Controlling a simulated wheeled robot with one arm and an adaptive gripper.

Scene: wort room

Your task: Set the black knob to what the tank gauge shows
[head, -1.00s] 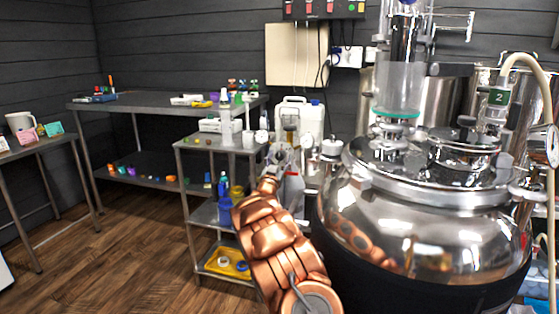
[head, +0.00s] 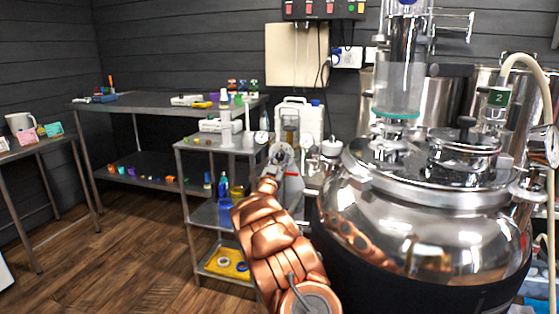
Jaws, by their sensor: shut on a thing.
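The steel tank (head: 420,215) stands on the right. A round pale gauge (head: 552,146) sits at its right side, cut by the picture edge; its reading is too small to make out. A black knob-like handle (head: 467,122) stands on the tank lid; I cannot tell whether it is the task's black knob. My gripper (head: 278,153) is at the end of my copper arm, left of the tank, in front of the small shelf's right end. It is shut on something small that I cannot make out. Its fingers hide part of what lies behind.
A grey shelf unit (head: 205,147) with bottles and a yellow tray (head: 227,263) stands left of my arm. A white jerrycan (head: 296,112) is behind the gripper. A control box (head: 324,9) hangs on the wall. The wooden floor (head: 110,255) at left is clear.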

